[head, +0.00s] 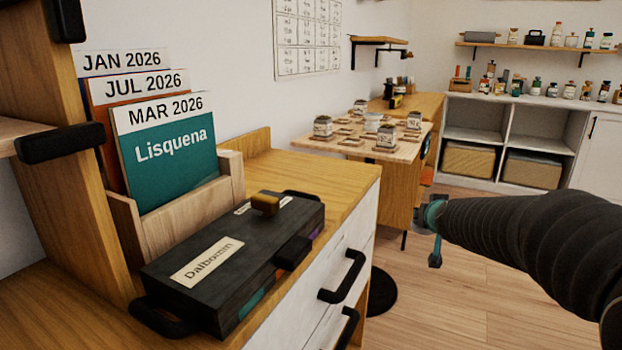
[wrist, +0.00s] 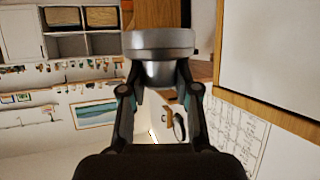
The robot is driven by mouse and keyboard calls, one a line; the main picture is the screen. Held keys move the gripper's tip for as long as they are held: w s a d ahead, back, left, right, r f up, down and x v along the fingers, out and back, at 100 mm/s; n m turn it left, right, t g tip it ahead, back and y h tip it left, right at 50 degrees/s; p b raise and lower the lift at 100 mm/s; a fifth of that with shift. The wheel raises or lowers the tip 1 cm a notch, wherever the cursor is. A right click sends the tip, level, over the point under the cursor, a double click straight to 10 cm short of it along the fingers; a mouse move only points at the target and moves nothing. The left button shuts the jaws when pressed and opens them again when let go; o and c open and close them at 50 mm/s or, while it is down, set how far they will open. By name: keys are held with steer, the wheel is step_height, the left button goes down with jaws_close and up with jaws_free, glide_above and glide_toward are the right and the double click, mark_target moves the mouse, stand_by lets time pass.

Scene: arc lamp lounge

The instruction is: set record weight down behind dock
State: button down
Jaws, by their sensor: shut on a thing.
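The record weight (wrist: 160,43), a silver metal cylinder with a wide rim, sits between the fingertips of my gripper (wrist: 160,82) in the wrist view. My gripper is shut on it and holds it in the air. In the head view my arm reaches in from the right, and part of my gripper (head: 433,228) shows at its left end, beyond the cabinet's front edge. The weight cannot be made out there. I cannot identify a dock in either view.
A black case (head: 240,258) labelled Dalbomm lies on the wooden cabinet (head: 345,172) at the left. A wooden holder (head: 190,207) with dated folders stands behind it. Farther back is a table (head: 393,152) with several jars. White shelving (head: 480,120) stands at the back right. Floor is open between.

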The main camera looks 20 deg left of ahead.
steer(key=shift+s+a+r, duration=0.1)
steer(key=shift+a+r, duration=0.25)
steer(key=shift+r, duration=0.2)
steer(key=shift+a+r, duration=0.3)
steer(key=shift+r, duration=0.25)
steer(key=s+a+r+n+g+y+b, duration=0.1)
steer(key=s+a+r+n+g+y, duration=0.25)
steer(key=r, duration=0.65)
steer(key=s+a+r+n+y, duration=0.3)
steer(key=s+a+r, duration=0.25)
steer(key=r, duration=0.45)
steer(key=a+f, duration=0.2)
steer(key=a, duration=0.2)
steer(key=w+a+f, duration=0.1)
steer(key=a+f, duration=0.1)
steer(key=a, duration=0.2)
steer(key=w+a+f+p, duration=0.1)
steer(key=a+f, duration=0.2)
steer(key=a, duration=0.1)
steer(key=shift+a, duration=0.15)
steer(key=shift+f+b, duration=0.4)
steer(key=shift+f, duration=1.6)
steer(key=shift+f, duration=0.15)
steer(key=c, duration=0.8)
jaws_free()
steer(key=shift+c, duration=0.2)
